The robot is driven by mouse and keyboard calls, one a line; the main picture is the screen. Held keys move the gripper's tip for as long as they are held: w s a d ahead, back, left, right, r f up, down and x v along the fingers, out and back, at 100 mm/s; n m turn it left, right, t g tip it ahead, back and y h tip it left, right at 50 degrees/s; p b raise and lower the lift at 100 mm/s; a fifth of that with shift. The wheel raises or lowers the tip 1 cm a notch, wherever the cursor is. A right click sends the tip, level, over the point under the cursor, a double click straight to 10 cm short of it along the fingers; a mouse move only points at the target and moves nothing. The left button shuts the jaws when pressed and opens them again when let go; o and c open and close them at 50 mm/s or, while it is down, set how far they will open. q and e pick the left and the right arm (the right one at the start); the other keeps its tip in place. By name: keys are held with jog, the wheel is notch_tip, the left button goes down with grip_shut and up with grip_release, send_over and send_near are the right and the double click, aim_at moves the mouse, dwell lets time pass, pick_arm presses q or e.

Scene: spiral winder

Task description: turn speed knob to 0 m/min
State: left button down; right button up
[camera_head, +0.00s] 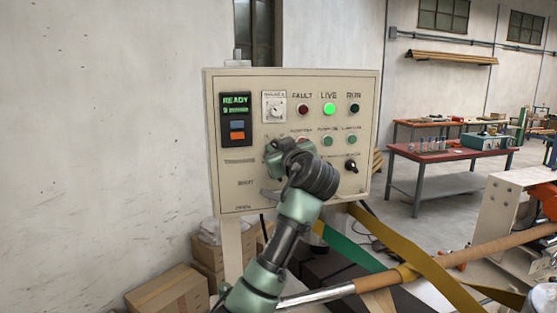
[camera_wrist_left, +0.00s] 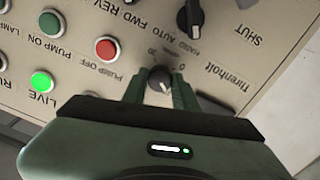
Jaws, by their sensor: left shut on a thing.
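The cream control panel (camera_head: 229,190) stands upright ahead of me. My left gripper (camera_head: 275,153) is at its middle-left, and hides the knob from the head view. In the left wrist view, the small dark speed knob (camera_wrist_left: 159,76) sits between the two green fingers of my left gripper (camera_wrist_left: 160,90), which is shut on it. Scale marks reading 30 and 0 show beside the knob. A pale mark shows on the knob, but its exact setting is hard to read. My right gripper is not in view.
The display (camera_head: 236,102) reads READY. The LIVE lamp (camera_head: 329,109) glows green. A red button (camera_wrist_left: 107,48) and a black selector switch (camera_wrist_left: 190,18) are near the knob. Cardboard boxes (camera_head: 168,291) stand below, and a long roller (camera_head: 450,260) crosses at lower right.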

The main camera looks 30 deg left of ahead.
pick_arm(q)
jog(key=n+b, duration=0.1)
jog(key=b, duration=0.1)
jog(key=n+b, duration=0.4)
jog(key=shift+f+b, duration=0.25)
jog(key=shift+b, duration=0.1)
jog(key=n+b, duration=0.1)
jog(key=n, duration=0.2)
jog(key=shift+r+b, duration=0.1)
jog(key=shift+b, duration=0.25)
jog(key=n+b, duration=0.1)
jog(key=n, duration=0.2)
jog(key=shift+n, duration=2.3)
jog(key=c, duration=1.1)
grip_release()
jog(key=shift+s+r, duration=0.1)
